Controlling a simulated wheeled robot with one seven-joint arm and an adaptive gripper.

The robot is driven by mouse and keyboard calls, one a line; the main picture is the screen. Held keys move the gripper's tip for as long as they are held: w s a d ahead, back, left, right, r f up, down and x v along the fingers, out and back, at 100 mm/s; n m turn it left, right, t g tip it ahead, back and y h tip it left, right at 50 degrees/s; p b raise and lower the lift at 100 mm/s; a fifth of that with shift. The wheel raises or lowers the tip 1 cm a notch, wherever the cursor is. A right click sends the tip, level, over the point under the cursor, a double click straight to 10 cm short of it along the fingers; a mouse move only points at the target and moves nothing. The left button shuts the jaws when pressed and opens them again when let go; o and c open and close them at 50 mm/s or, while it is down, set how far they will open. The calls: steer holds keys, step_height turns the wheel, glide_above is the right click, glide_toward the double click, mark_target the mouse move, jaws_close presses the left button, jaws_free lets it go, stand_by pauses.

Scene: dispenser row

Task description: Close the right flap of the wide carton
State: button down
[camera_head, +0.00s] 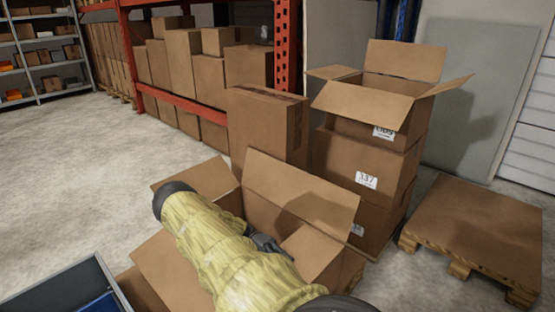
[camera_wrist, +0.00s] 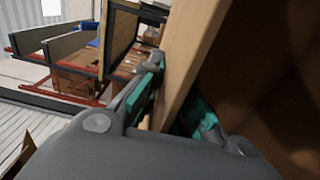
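The wide carton (camera_head: 160,262) stands open at the front centre of the head view. Its large back flap (camera_head: 300,190) stands raised and its left flap (camera_head: 205,180) leans outward. The right flap (camera_head: 318,255) is tilted up at the right end. My gripper (camera_head: 277,247) is at the carton's opening, by the inner edge of the right flap, partly hidden by my arm. In the wrist view my gripper (camera_wrist: 172,100) has a teal-padded finger on each side of a cardboard panel (camera_wrist: 190,50), seemingly the right flap. Whether the pads press on it cannot be told.
Stacked cartons (camera_head: 368,185), the top one open, stand close behind the wide carton. A tall closed box (camera_head: 262,125) is behind left. A wooden pallet (camera_head: 480,230) lies at the right. A grey tray (camera_head: 60,290) is at the front left. The left floor is clear.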

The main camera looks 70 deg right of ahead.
steer(key=shift+f, duration=0.15)
steer(key=c, duration=1.7)
jaws_free()
steer(key=shift+o, duration=0.2)
steer(key=v, duration=0.7)
steer(key=shift+w, duration=0.2)
steer(key=shift+d, duration=0.15)
